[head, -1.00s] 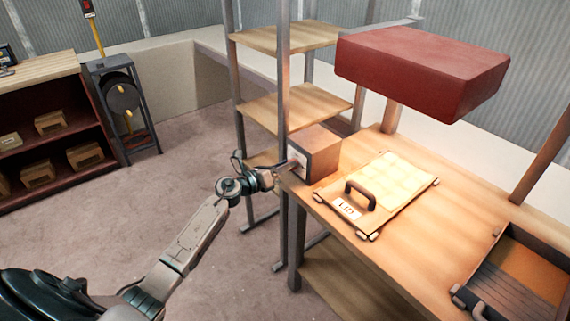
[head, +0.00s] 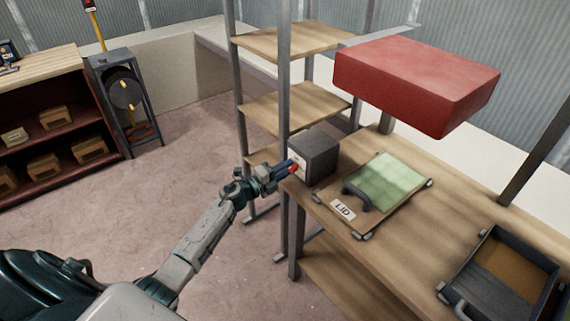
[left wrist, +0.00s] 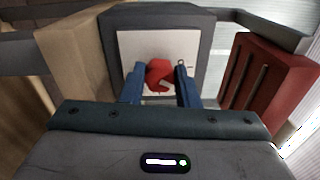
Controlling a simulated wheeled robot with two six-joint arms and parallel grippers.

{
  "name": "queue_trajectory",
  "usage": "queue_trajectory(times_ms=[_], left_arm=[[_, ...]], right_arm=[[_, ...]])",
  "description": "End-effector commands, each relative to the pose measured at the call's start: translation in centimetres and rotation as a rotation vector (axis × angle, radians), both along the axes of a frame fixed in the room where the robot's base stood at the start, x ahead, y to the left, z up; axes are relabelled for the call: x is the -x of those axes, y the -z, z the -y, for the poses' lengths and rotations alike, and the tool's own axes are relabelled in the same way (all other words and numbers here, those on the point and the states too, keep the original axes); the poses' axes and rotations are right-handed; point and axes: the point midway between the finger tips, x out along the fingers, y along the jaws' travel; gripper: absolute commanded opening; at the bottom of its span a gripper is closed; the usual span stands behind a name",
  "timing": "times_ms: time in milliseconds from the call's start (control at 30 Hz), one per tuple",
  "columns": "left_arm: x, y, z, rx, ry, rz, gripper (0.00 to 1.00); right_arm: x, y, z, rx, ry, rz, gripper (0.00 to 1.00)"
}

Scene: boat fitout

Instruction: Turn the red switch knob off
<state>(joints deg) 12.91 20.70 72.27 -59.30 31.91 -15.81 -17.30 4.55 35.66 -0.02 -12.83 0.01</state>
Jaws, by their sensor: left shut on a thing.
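The red switch knob (head: 294,168) is on the pale front plate of a dark grey box (head: 320,152), which stands at the left end of the wooden bench. In the left wrist view the knob (left wrist: 158,74) sits between the two blue fingers of my left gripper (left wrist: 160,84). In the head view my left gripper (head: 288,170) reaches the box's front from the left and is shut on the knob. The fingers partly hide the knob and its markings. My right gripper is not in view.
A board marked LID (head: 343,208), with a dark handle and a greenish panel, lies beside the box on the bench (head: 400,258). A big red block (head: 415,82) hangs above. An open dark tray (head: 504,276) is at the right.

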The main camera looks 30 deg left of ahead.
Motion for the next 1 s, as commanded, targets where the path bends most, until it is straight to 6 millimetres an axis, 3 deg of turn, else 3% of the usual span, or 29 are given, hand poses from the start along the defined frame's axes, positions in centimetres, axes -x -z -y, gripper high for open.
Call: queue_trajectory(times_ms=[500, 1000], left_arm=[[0.0, 0.1, 0.1, 0.356, -0.001, -0.159, 0.06], [0.1, 0.4, 0.0, 0.453, -0.001, -0.202, 0.06]], right_arm=[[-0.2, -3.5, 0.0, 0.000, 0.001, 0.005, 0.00], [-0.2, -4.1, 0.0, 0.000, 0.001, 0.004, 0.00]])
